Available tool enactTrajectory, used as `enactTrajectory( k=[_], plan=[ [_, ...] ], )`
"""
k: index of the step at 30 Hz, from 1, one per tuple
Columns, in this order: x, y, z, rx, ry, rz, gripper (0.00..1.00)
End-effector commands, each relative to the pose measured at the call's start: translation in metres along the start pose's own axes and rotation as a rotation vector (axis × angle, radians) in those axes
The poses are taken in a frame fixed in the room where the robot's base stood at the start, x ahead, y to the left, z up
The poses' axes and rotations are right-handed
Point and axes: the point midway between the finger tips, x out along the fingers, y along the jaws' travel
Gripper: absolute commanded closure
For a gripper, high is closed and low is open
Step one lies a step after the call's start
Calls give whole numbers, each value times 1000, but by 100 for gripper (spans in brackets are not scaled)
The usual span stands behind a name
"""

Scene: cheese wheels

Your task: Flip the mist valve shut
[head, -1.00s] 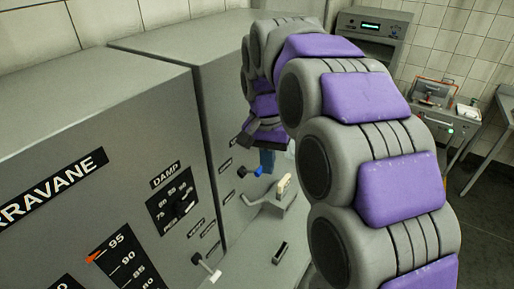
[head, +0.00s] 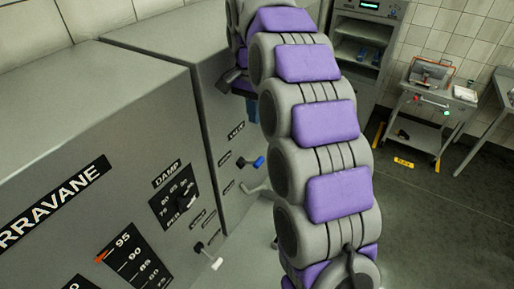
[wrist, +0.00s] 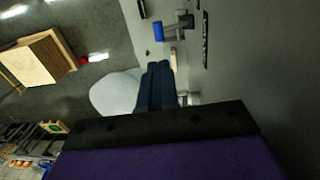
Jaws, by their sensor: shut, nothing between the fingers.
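A small lever with a blue handle (head: 258,162) sticks out from a dark pivot on the grey cabinet's side panel. It also shows in the wrist view (wrist: 158,31), standing off the panel on a grey stem. Its label is too small to read, so I cannot tell for sure that it is the mist valve. My gripper (wrist: 160,66) shows as dark blue fingers held together, empty. Its tips are apart from the blue handle in the wrist picture, next to a cream handle (wrist: 173,57); contact there is unclear. In the head view my arm hides most of the gripper.
A white-tipped lever (head: 216,263) and a DAMP dial (head: 178,204) are on the cabinet's nearer panel. A grey lever (head: 255,190) is below the blue one, partly behind my arm. A metal cart (head: 428,98) stands at the back right, with open floor before it.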

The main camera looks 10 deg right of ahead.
Motion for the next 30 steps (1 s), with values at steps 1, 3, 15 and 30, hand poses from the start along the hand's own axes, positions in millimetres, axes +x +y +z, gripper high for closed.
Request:
enactTrajectory(
  k=[1, 3, 15, 30],
  plan=[
    [1, 0, 0, 0, -1, 1, 100],
    [4, 0, 0, 0, -2, 2, 100],
    [48, 1, 1, -1, -3, 4, 100],
    [124, 1, 1, -1, -3, 2, 100]
  ],
)
